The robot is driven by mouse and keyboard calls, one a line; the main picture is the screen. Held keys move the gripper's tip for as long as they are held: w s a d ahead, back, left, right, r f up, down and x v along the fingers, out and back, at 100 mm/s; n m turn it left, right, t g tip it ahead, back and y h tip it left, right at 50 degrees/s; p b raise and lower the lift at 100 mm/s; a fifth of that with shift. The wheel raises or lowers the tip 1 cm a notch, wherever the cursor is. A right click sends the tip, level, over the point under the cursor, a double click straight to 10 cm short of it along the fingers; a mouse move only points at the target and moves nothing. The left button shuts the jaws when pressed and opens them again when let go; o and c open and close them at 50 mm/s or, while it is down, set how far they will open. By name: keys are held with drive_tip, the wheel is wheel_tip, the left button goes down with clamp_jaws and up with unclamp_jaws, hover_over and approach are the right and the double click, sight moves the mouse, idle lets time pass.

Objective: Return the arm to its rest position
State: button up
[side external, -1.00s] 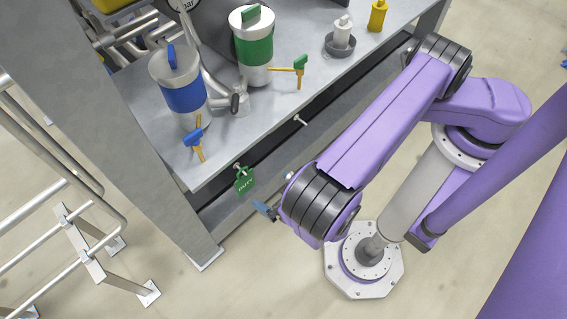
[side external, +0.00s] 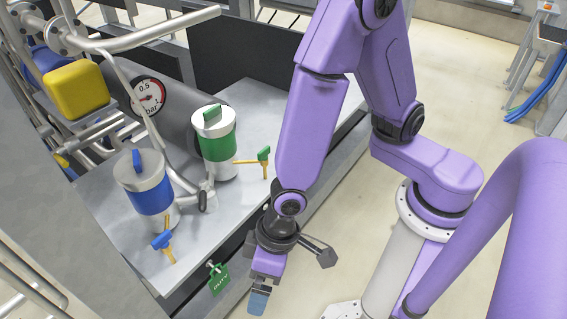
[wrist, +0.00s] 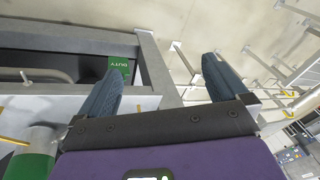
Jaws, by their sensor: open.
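My gripper (side external: 258,300) hangs with its fingers downward in front of the bench's front edge in the side view, low in the picture. In the wrist view its two blue-grey fingers (wrist: 163,68) stand wide apart with nothing between them. My purple arm rises above it, bent at a high elbow. A green tag marked DUTY (side external: 219,280) hangs at the bench front, just left of my gripper. In the wrist view the tag (wrist: 119,65) shows beside the left finger, apparently behind it.
A blue-banded canister (side external: 150,200) and a green-banded canister (side external: 215,147) stand on the grey bench (side external: 112,227). Yellow-handled valves with a blue (side external: 162,240) and a green (side external: 264,155) end are near them. A pressure gauge (side external: 149,97) is behind.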

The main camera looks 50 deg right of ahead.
drive_tip(key=s+d+r+n+h, duration=0.1)
drive_tip(key=d+r+n, duration=0.1)
drive_tip(key=d+r, duration=0.3)
drive_tip(key=s+d+r+n+h, duration=0.1)
drive_tip(key=d+r+n, duration=0.2)
drive_tip(key=d, duration=0.8)
drive_tip(key=s+d+r+n, duration=0.2)
drive_tip(key=d+r, duration=0.5)
drive_tip(key=d, duration=0.1)
drive_tip(key=shift+d+r+g+h, duration=0.3)
drive_tip(key=shift+r+h, duration=0.05)
drive_tip(key=shift+h, duration=0.05)
idle(1.0)
